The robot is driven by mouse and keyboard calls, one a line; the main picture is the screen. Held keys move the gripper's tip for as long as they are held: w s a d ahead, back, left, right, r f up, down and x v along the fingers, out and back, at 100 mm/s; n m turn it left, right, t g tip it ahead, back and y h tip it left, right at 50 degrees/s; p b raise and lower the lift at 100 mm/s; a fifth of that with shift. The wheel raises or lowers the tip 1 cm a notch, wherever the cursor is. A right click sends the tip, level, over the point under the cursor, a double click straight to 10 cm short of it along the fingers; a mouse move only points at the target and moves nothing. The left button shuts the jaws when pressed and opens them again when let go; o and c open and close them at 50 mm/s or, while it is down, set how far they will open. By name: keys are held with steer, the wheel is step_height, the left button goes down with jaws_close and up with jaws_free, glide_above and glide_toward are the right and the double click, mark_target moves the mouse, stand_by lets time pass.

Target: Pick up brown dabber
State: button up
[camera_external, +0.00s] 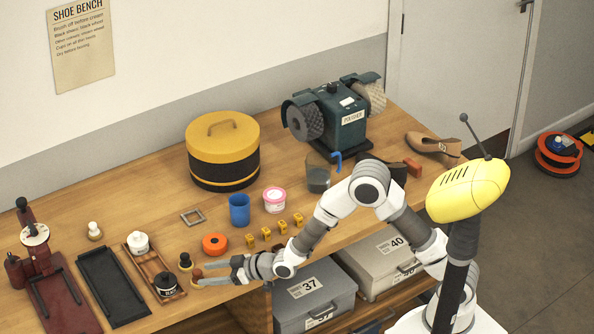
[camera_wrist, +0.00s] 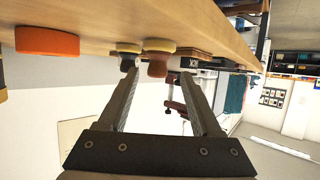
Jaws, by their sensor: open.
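The brown dabber (camera_external: 197,274) stands on the bench at the tips of my gripper (camera_external: 204,273). In the upside-down wrist view the brown dabber (camera_wrist: 157,66) shows its brown handle and pale pad, between and just beyond the open, empty fingertips of my gripper (camera_wrist: 160,78). Whether it is between the fingers in depth I cannot tell. A black dabber (camera_external: 185,262) stands close beside it; in the wrist view this black dabber (camera_wrist: 128,62) is just past the left fingertip.
A wooden tray (camera_external: 137,265) with a white jar and a dark jar is just left of the dabbers. An orange round tin (camera_external: 215,244), yellow numbered blocks (camera_external: 266,233) and a blue cup (camera_external: 239,210) stand behind my gripper. A black tray (camera_external: 112,287) lies farther left.

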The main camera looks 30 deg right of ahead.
mark_target(195, 277)
steer(key=shift+x, duration=2.25)
steer(key=shift+w+d, duration=0.1)
steer(key=shift+w, duration=0.05)
steer(key=shift+c, duration=0.3)
jaws_close()
